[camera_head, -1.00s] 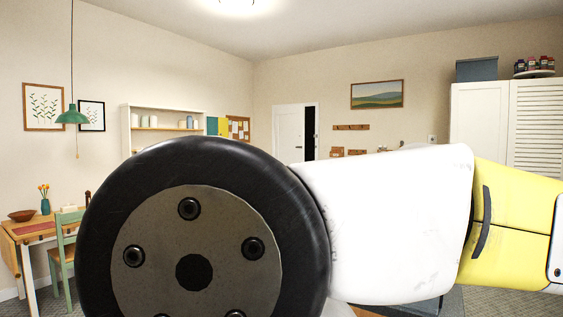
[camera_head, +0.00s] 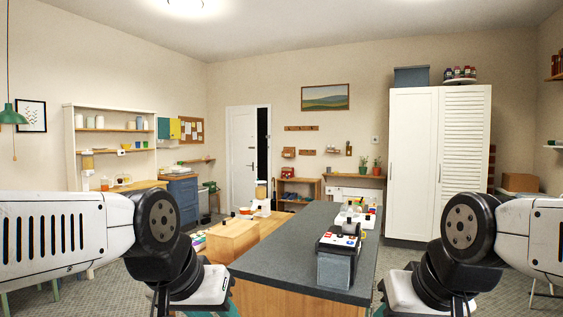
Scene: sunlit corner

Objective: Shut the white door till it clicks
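The white door (camera_head: 243,155) stands in the far wall, left of the picture's middle. It is ajar, with a tall dark gap along its right side. A small dark handle shows near its right edge, and its lower right part is hidden by things on the counter. My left arm comes in from the left and my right arm from the right, both bent downward at the bottom of the view, far from the door. Both grippers are below the picture's edge and out of sight.
A dark-topped island (camera_head: 290,245) with a grey device (camera_head: 338,262) stands in front of me. A wooden box (camera_head: 232,240) is on its left. A white wardrobe (camera_head: 410,160) stands right, a blue drawer unit (camera_head: 184,200) left of the door. Carpet is free right of the island.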

